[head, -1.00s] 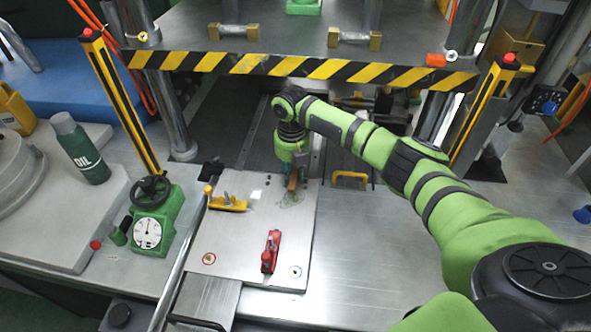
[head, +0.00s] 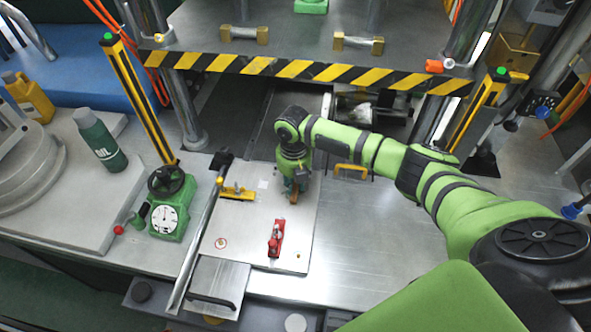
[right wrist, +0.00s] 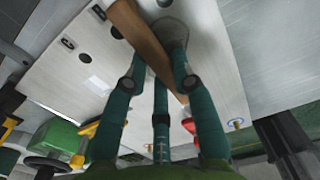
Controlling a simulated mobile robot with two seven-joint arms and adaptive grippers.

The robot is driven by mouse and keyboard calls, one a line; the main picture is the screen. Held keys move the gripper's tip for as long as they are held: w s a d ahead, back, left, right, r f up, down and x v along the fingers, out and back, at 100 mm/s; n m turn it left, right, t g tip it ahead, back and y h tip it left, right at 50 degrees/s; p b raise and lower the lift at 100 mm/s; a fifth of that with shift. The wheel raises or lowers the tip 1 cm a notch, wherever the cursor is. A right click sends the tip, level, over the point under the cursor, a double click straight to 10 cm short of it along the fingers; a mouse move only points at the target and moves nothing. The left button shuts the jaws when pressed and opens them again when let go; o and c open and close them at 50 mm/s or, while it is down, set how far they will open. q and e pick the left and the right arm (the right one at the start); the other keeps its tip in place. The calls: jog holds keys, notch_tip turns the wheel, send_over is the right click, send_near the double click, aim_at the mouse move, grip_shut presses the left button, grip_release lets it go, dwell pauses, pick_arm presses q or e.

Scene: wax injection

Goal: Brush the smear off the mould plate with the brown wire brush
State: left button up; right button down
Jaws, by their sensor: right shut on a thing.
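The mould plate (head: 250,225) is a pale flat plate below the striped press edge. My right gripper (head: 294,184) is over its upper right part, pointing down, shut on the brown wire brush (head: 294,197). In the right wrist view the brush's brown body (right wrist: 138,33) runs between the teal fingers (right wrist: 158,88), slanting across the plate (right wrist: 75,65). A grey roundish patch (right wrist: 174,32) shows beside the brush there; I cannot tell if it is the smear. In the head view the gripper and brush cover the smear's area. My left gripper is not in view.
A yellow clamp (head: 237,192) and a red clamp (head: 275,240) stand on the plate. A green gauge block (head: 170,210) is to the left, with an oil bottle (head: 100,139) beyond. Light posts (head: 140,100) flank the press.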

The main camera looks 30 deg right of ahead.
jog(key=shift+s+a, duration=0.25)
jog(key=shift+s, duration=0.15)
jog(key=shift+w+a, duration=0.45)
jog(key=shift+w, duration=0.1)
jog(key=shift+w+d+f+b, duration=0.15)
jog(key=shift+w+d+b, duration=0.15)
jog(key=shift+w+b, duration=0.35)
jog(key=shift+w+d+b, duration=0.45)
jog(key=shift+d+b, duration=0.1)
jog(key=shift+b, duration=0.15)
jog(key=shift+w+d+b, duration=0.3)
jog(key=shift+w, duration=0.1)
jog(key=w+b, duration=0.1)
jog(key=w+d+b, duration=0.1)
jog(key=shift+w+d+b, duration=0.1)
jog(key=shift+d+b, duration=0.2)
jog(key=shift+b, duration=0.05)
jog(key=shift+w+d+r+b, duration=0.2)
jog(key=shift+w+d+b, duration=0.1)
jog(key=shift+w+b, duration=0.15)
